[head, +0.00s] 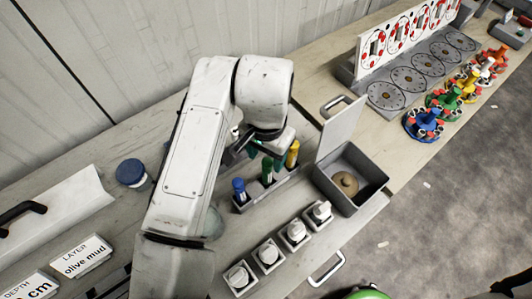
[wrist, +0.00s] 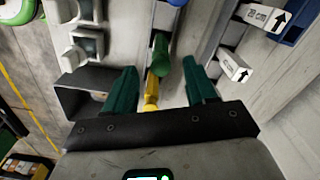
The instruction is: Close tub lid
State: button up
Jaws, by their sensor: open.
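The tub (head: 378,199) is a grey open box at the right end of the bench, with a round tan object (head: 345,184) inside. Its lid (head: 342,128) is a pale grey plate standing steeply up at the tub's left back side. In the wrist view, a dark box at the left, apparently the tub (wrist: 72,100), is partly hidden behind my gripper's left finger. My gripper (head: 262,150) is to the left of the lid, above a rack of coloured cylinders. Its two green fingers are spread in the wrist view (wrist: 160,68), with nothing held between them.
The rack holds blue (head: 239,190), green (head: 267,172) and yellow (head: 292,154) cylinders under my gripper. Several white-topped blocks (head: 269,254) line the front. A blue-lidded jar (head: 131,172) stands left. Grey discs (head: 408,81) and coloured holders (head: 424,124) lie beyond the tub.

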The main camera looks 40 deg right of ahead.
aim_at(337, 129)
jog(key=k, duration=1)
